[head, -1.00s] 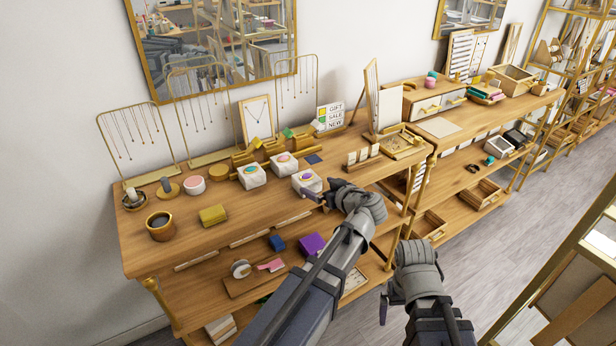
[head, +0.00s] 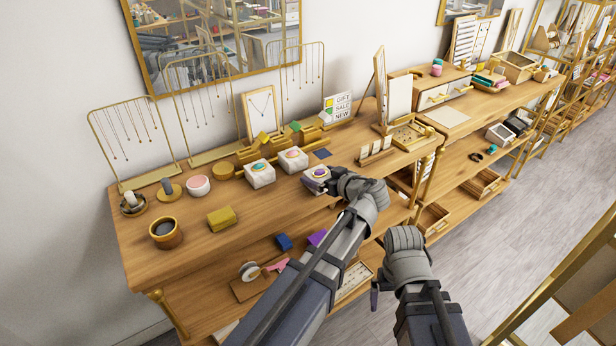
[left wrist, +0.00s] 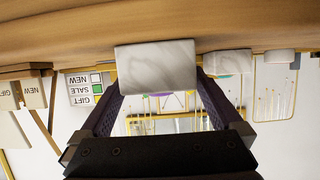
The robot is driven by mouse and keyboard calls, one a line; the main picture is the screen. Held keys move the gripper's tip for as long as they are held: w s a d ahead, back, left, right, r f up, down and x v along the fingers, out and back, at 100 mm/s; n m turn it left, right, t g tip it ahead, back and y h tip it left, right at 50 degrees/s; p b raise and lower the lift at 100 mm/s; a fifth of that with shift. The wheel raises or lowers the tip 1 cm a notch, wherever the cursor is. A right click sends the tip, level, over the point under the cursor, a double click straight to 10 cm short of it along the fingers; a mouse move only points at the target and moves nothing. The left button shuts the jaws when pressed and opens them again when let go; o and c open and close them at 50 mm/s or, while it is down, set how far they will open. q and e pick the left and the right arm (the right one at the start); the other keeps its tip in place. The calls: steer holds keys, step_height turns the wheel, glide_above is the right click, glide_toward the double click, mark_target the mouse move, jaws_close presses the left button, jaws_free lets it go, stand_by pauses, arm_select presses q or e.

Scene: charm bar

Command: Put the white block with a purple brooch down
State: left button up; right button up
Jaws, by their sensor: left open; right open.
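The white block with a purple brooch (head: 314,177) appears to stand upright on the wooden table, near its front edge. Its marbled side (left wrist: 156,68) fills the middle of the left wrist view, with a sliver of purple and teal brooch below it. My left gripper (head: 324,186) is open, its dark fingers on either side of the block in the left wrist view (left wrist: 160,92); I cannot tell if they touch it. My right gripper (head: 376,292) is open and empty in front of the shelves, away from the block.
White blocks with a teal brooch (head: 260,173) and a pink brooch (head: 292,160) stand to the left. A small dark blue pad (head: 322,154) lies behind. A ring holder (head: 376,152) stands to the right. Table space is clear around the yellow box (head: 221,218).

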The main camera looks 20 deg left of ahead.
arm_select(q)
steer(key=shift+w+a+f, duration=0.2)
steer(key=shift+a, duration=0.1)
steer(key=shift+s+d+r, duration=0.1)
steer(key=shift+d, duration=0.2)
steer(key=shift+c, duration=0.5)
steer(key=shift+a, duration=0.2)
steer(key=c, duration=0.3)
jaws_close()
